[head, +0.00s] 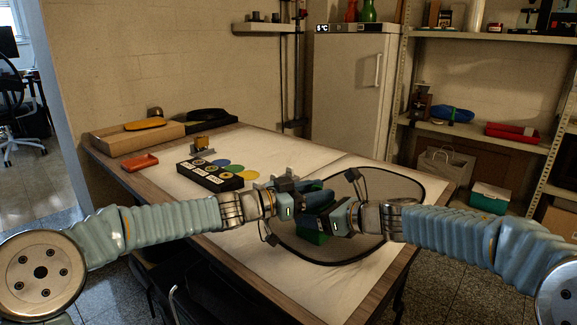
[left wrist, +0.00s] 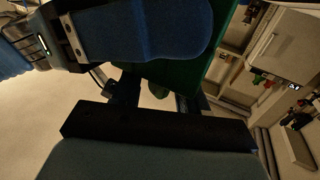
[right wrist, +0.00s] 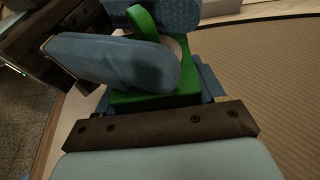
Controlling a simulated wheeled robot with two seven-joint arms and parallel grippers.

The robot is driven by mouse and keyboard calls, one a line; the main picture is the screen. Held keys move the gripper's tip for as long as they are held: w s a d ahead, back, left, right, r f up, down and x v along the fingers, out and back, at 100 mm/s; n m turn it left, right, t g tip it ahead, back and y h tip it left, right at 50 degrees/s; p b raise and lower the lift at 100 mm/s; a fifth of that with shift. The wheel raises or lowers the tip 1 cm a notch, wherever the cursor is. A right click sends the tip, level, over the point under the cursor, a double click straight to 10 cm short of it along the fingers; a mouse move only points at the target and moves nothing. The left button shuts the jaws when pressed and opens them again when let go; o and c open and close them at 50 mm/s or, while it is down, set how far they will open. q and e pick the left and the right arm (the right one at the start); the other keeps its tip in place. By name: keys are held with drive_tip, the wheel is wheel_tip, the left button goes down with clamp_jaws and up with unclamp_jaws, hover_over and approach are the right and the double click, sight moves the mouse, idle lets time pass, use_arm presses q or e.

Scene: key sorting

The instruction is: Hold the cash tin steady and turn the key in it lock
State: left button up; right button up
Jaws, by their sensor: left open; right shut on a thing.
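The green cash tin (head: 313,237) is mostly hidden behind my grippers, over the dark-rimmed grey mat on the table. My right gripper (head: 322,212) is shut on the tin. In the right wrist view the green tin (right wrist: 150,100) and a green loop show around its blue fingers, with a small greyish rounded patch beside them. My left gripper (head: 303,190) is open, close beside the tin and my right gripper. In the left wrist view the tin's green face (left wrist: 165,75) shows behind a blue finger. I cannot make out the key or the lock clearly.
A black key case (head: 210,177) and coloured discs (head: 236,170) lie on the table to the left. The table (head: 240,262) is bare at the front left.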

use_arm(q)
drive_tip(key=shift+r+n+t+y, duration=0.1)
drive_tip(key=shift+n+t+y, duration=0.3)
drive_tip(key=shift+t, duration=0.1)
drive_tip(key=shift+s+d+n+t+y, duration=0.1)
drive_tip(key=shift+n+t+y, duration=1.95)
drive_tip(key=shift+t, duration=0.25)
drive_tip(key=v, duration=1.1)
drive_tip(key=w+a+r+n+g+y, duration=0.1)
drive_tip(key=w+r+y, duration=0.3)
wheel_tip(320, 180, up, 5)
drive_tip(key=s+d+g, duration=0.2)
drive_tip(key=g, duration=0.3)
drive_tip(key=shift+s+r+m+y, duration=0.2)
drive_tip(key=shift+s+m+y, duration=0.15)
drive_tip(key=shift+m+y, duration=0.1)
